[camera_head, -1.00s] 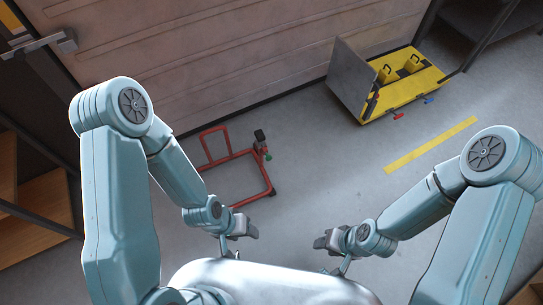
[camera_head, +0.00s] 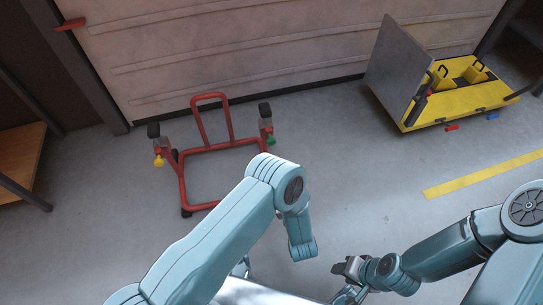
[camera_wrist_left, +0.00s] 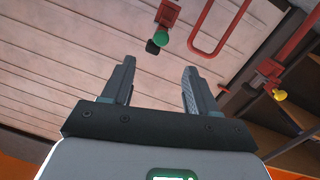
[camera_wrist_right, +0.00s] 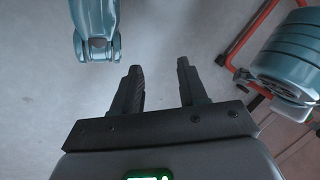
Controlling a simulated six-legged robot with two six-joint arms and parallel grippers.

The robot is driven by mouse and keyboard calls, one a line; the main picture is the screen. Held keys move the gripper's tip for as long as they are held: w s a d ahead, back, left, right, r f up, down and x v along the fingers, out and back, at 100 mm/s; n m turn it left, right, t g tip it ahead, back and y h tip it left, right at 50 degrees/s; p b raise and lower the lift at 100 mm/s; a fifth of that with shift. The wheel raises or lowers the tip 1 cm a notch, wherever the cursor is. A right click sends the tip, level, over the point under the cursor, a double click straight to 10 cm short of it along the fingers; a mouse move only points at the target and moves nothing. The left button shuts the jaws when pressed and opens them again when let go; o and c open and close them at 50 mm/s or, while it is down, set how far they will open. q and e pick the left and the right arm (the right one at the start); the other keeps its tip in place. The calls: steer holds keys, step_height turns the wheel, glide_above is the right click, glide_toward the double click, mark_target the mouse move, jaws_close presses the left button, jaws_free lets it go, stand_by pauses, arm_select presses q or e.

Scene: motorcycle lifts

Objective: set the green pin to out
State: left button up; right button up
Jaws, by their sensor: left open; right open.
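The green pin (camera_head: 270,140) is a small round green knob on the right post of a red stand (camera_head: 182,185) on the floor. In the left wrist view the green pin (camera_wrist_left: 160,39) shows beyond and slightly above the gap between my left fingers, apart from them. My left gripper (camera_wrist_left: 157,67) is open and empty; my own arm hides it in the head view. A yellow pin (camera_head: 158,161) sits on the stand's left post and also shows in the left wrist view (camera_wrist_left: 280,94). My right gripper (camera_head: 347,268) is open and empty, low over the floor, right of the stand.
A panelled wall or door (camera_head: 270,45) stands behind the stand. A yellow lift unit (camera_head: 455,100) with a grey plate, a red and a blue knob is at the right rear. A yellow floor stripe (camera_head: 485,174) lies right. Wooden shelving (camera_head: 20,158) is left. Floor between is clear.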

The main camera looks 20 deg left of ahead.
mark_target(272, 144)
arm_select(q)
steer(key=shift+y, duration=0.4)
steer(key=b+x, duration=0.6)
steer(key=x, duration=0.9)
steer(key=shift+w+a+f, duration=0.1)
steer(key=shift+f, duration=0.05)
steer(key=shift+w+a, duration=0.15)
steer(key=shift+w, duration=0.2)
arm_select(e)
steer(key=w+f+t, duration=0.1)
steer(key=w+f, duration=0.3)
steer(key=f, duration=0.3)
steer(key=shift+w+d+t, duration=0.3)
steer(key=shift+d+t, duration=0.1)
steer(key=shift+d, duration=0.05)
